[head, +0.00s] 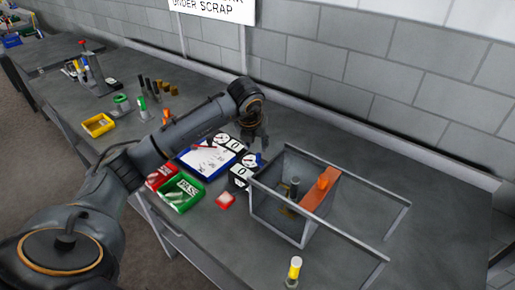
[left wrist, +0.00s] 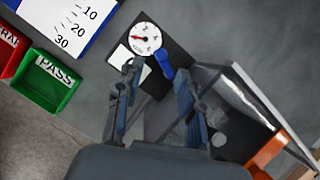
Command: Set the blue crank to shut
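The blue crank (left wrist: 164,64) shows in the left wrist view beside a round white dial (left wrist: 146,39) with a red needle, on a dark plate. In the head view the blue crank (head: 259,159) is a small spot right of its dial (head: 249,160), below my left gripper (head: 255,143). In the left wrist view my left gripper (left wrist: 157,76) has its fingers spread, with the crank visible in the gap near the tips. I cannot tell whether a finger touches it. My right gripper is not in view.
A grey open frame bin (head: 285,222) with an orange block (head: 319,190) stands close right of the crank. A second dial (head: 222,139), a blue-edged board (head: 207,160), and red and green trays (head: 180,194) are left.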

